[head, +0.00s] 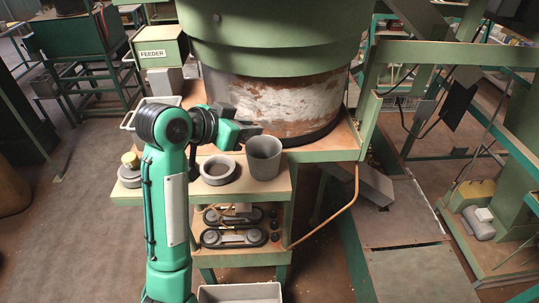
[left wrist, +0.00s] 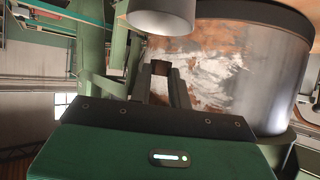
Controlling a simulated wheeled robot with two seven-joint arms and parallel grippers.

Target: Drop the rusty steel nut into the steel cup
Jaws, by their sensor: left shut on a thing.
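The steel cup (head: 264,158) is a grey, open-topped cup standing upright on the green-edged shelf. It also shows at the top of the left wrist view (left wrist: 162,14). My left gripper (head: 256,129) is just behind and above the cup's rim, pointing right. In the left wrist view my gripper (left wrist: 162,76) is shut on a small dark brown thing, taken as the rusty steel nut (left wrist: 160,67), between its fingertips. In the head view the nut cannot be made out. My right gripper is in neither view.
A grey ring (head: 218,171) sits left of the cup on the shelf (head: 274,188). A large green hopper (head: 275,40) with a rusty, white-patched drum (head: 290,105) rises close behind my gripper. A feeder box (head: 160,48) stands at the upper left. Belt-like parts lie on the lower shelf.

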